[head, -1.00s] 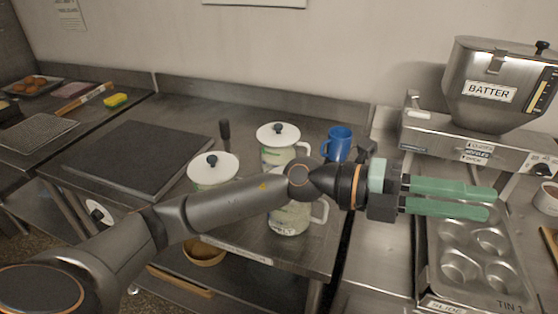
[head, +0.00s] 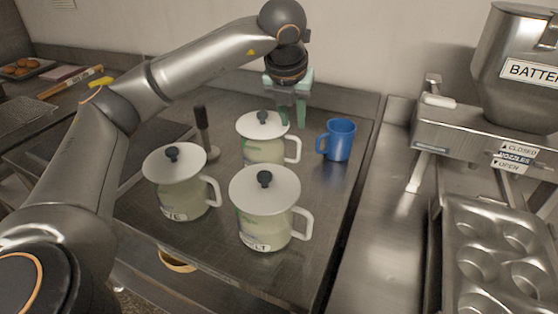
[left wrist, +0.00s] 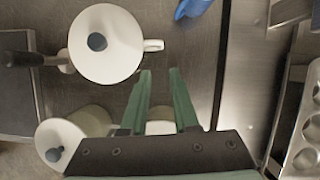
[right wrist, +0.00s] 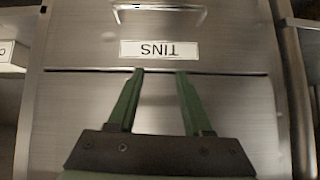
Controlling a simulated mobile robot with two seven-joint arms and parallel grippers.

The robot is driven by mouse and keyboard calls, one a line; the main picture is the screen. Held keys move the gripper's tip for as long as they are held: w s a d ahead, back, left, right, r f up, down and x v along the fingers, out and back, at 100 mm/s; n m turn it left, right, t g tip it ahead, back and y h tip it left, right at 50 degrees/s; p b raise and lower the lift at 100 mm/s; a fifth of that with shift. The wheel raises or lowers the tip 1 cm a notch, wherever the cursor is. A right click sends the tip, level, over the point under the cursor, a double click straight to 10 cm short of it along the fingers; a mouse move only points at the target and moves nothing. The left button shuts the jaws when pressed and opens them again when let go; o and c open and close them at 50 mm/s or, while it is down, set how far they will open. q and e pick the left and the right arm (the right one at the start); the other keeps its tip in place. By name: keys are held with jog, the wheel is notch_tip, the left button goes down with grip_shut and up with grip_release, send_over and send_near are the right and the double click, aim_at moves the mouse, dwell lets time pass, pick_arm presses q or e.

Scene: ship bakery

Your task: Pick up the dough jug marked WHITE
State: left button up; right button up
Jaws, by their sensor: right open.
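Three pale jugs with white lids and black knobs stand on the steel counter. The back jug (head: 262,150) has its label hidden behind the front jug; the left jug (head: 180,190) shows "YE" and the front jug (head: 265,215) shows "ELT". No WHITE label is readable. My left gripper (head: 292,120) is open and empty, pointing down by the back jug's right side. In the left wrist view, the back jug's lid (left wrist: 105,30) and handle (left wrist: 153,45) lie beyond and left of the fingers (left wrist: 160,75). My right gripper (right wrist: 160,75) is open and empty before a drawer marked TINS (right wrist: 160,92).
A blue mug (head: 340,140) stands right of the back jug. A black-handled tool (head: 202,130) stands to its left. A dark flat slab (head: 150,145) lies at left. The batter machine (head: 470,140) and muffin tin (head: 490,235) are at right, past a gap in the counter.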

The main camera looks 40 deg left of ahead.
aim_at(298, 150)
pick_arm(q)
jog(key=shift+w+x, duration=0.1)
jog(key=shift+x, duration=3.4)
jog(key=shift+w+x, duration=0.15)
jog(key=shift+x, duration=3.35)
jog(key=shift+d, duration=0.1)
grip_shut()
jog(key=shift+r, duration=0.2)
